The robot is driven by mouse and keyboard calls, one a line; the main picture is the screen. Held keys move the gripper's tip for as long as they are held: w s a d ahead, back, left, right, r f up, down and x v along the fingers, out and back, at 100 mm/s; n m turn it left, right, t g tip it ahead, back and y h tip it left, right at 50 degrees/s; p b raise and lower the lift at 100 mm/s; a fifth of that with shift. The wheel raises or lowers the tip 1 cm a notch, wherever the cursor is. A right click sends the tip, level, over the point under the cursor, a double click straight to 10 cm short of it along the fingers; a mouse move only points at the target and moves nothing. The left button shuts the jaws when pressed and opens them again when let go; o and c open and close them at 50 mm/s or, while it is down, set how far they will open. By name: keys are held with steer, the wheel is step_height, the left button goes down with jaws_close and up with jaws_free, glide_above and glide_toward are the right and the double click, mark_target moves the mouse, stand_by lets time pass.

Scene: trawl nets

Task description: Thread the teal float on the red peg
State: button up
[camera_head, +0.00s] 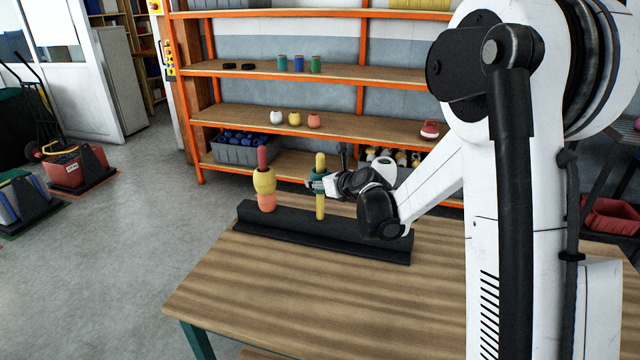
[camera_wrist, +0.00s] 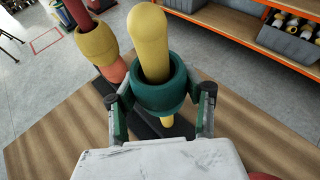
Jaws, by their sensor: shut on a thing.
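The teal float (camera_wrist: 158,98) is held in my gripper (camera_head: 318,183), whose two fingers close on its sides. It sits around the yellow peg (camera_head: 320,206), whose top sticks up through the hole in the wrist view (camera_wrist: 148,38) and whose lower part shows beneath the float. The red peg (camera_head: 262,155) stands to the left on the same black base (camera_head: 300,238). A yellow float (camera_head: 264,181) and a coral float (camera_head: 266,202) below it are around the red peg, and its top is bare above them. My fingers partly hide the teal float in the head view.
The base stands on a wooden table (camera_head: 300,290) with clear room in front. Behind is an orange-framed shelf (camera_head: 290,120) with small floats, cups and crates. My arm covers the right side of the head view.

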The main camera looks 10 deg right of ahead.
steer(key=shift+r+p, duration=3.55)
steer(key=shift+r, duration=3.3)
